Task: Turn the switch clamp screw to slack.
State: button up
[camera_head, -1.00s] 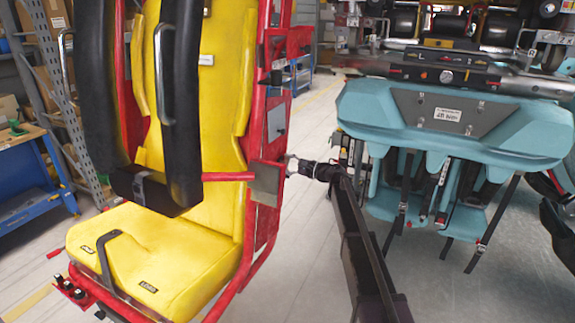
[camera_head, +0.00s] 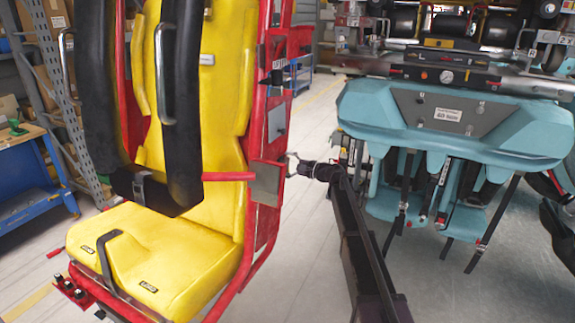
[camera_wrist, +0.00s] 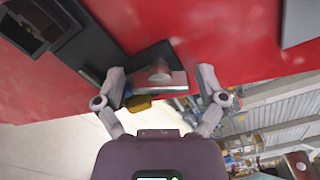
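The yellow seat (camera_head: 210,90) with its red frame fills the left of the head view. My gripper (camera_head: 289,165) is just right of the frame's side, beside a dark grey plate (camera_head: 267,183). In the wrist view my gripper (camera_wrist: 162,84) is open, with its two fingers spread. Between and beyond the fingertips a small grey block with a raised rounded middle (camera_wrist: 158,74) sits at the edge of the red panel (camera_wrist: 215,40). It looks like the clamp screw, but I cannot be sure. No finger visibly touches it. The switch itself is not clearly seen.
A dark grey plate with a square recess (camera_wrist: 32,25) lies at the wrist view's upper left. A teal coaster car (camera_head: 450,120) stands to the right in the head view. A blue workbench (camera_head: 35,175) is at far left.

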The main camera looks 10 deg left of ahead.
jog(key=shift+d, duration=0.2)
dwell(0.3)
jog(key=v, duration=1.1)
jog(key=shift+s+d, duration=0.15)
jog(key=shift+d, duration=0.2)
jog(key=shift+s, duration=0.15)
jog(key=c, duration=0.5)
jog(key=s+d+f+n+g+h, duration=0.2)
jog(key=s+f+n+h, duration=0.15)
jog(key=s+f, duration=0.5)
jog(key=s+d+f+n+g+h, duration=0.25)
jog(key=s+f+h, duration=0.25)
jog(key=s, duration=0.7)
jog(key=s+d+f+n+h, duration=0.1)
jog(key=s+d+h, duration=0.1)
jog(key=s+d, duration=0.2)
jog(key=s+d+f+n+g+h, duration=0.1)
jog(key=s+d+f+h, duration=0.1)
jog(key=s, duration=0.5)
jog(key=s+d+f+n+h, duration=0.1)
jog(key=s+d+f+h, duration=0.1)
jog(key=s+d+h, duration=0.2)
jog(key=shift+s+d+g+h, duration=0.25)
jog(key=shift+s+d+g, duration=0.1)
jog(key=shift+s+d, duration=0.55)
